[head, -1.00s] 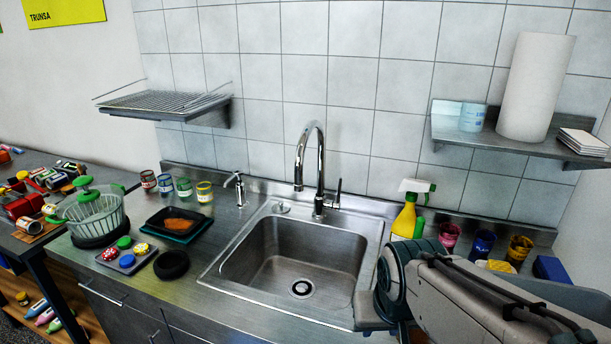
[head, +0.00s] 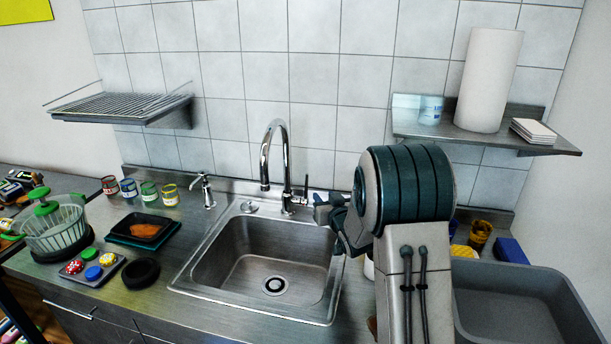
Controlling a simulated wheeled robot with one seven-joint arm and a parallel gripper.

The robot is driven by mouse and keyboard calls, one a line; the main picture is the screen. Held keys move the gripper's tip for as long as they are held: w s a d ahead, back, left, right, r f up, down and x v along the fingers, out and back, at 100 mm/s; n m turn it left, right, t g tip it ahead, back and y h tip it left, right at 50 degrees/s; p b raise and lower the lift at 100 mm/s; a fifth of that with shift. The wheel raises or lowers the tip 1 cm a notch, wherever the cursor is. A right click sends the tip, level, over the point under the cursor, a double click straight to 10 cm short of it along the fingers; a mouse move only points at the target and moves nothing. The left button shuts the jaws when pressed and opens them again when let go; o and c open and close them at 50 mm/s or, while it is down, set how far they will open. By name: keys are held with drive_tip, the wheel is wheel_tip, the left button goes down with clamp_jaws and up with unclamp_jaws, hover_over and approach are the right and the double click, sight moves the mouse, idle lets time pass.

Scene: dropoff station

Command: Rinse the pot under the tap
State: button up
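The chrome tap (head: 276,150) stands behind the steel sink (head: 270,250), its spout curving down over the basin. Its lever (head: 305,188) is on the right side. The sink is empty, with a dark drain (head: 275,286) in its floor. I cannot make out a pot for certain in this view. My gripper (head: 330,212) is at the sink's back right, just right of the tap lever in the picture. It is partly hidden by my own arm, and I cannot tell whether it touches the lever or holds anything.
A grey tub (head: 525,305) stands right of my arm. A soap dispenser (head: 204,190) stands behind. A wall shelf (head: 480,130) holds a paper roll (head: 487,80).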

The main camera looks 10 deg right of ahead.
sight(307, 180)
drive_tip(key=shift+n+t+y, duration=0.3)
drive_tip(key=shift+t+y, duration=0.2)
drive_tip(key=shift+y, duration=0.2)
drive_tip(key=w+a+p, duration=0.1)
drive_tip(key=w, duration=0.4)
drive_tip(key=w+a+p, duration=0.1)
drive_tip(key=w, duration=0.4)
drive_tip(key=w+a+f+p, duration=0.1)
drive_tip(key=w+p, duration=0.1)
drive_tip(key=w, duration=0.3)
drive_tip(key=shift+a, duration=0.25)
drive_tip(key=shift+s, duration=0.1)
clamp_jaws()
